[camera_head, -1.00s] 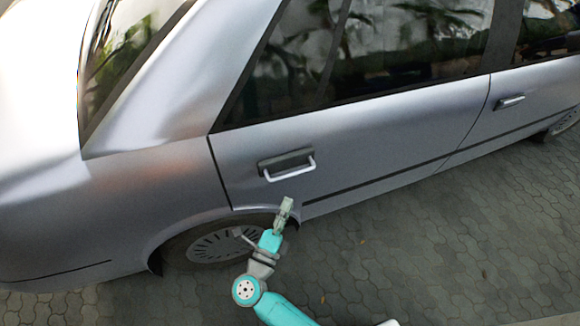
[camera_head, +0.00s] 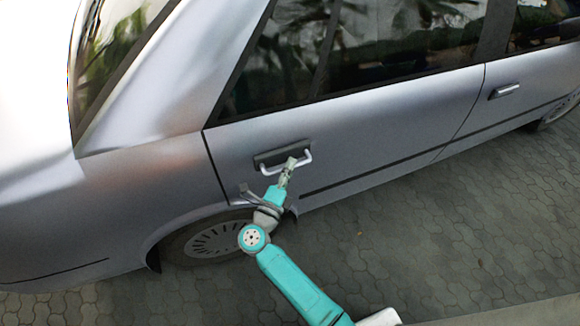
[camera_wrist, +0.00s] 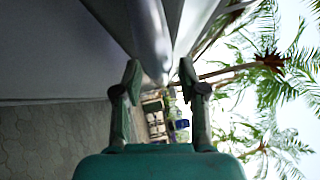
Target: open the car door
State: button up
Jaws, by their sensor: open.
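The silver car's rear door (camera_head: 370,128) is closed, its panel flush with the body around it. Its handle is a pale bar (camera_head: 307,157) in front of a dark recess (camera_head: 270,158). My gripper (camera_head: 290,164) is at the handle and covers part of the bar. In the wrist view, the bar (camera_wrist: 150,38) appears as a grey cylinder running between the two spread fingertips of my gripper (camera_wrist: 159,72). The fingers are open and not closed on it. I cannot tell whether either finger touches the bar.
The rear wheel (camera_head: 212,240) is below and left of my gripper. The front door handle (camera_head: 504,91) is farther right. Grey paving (camera_head: 460,240) beside the car is clear. Palm trees (camera_wrist: 270,65) show in the wrist view.

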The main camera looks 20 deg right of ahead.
jog(key=shift+w+d, duration=0.2)
jog(key=shift+d, duration=0.05)
grip_shut()
jog(key=shift+s, duration=0.15)
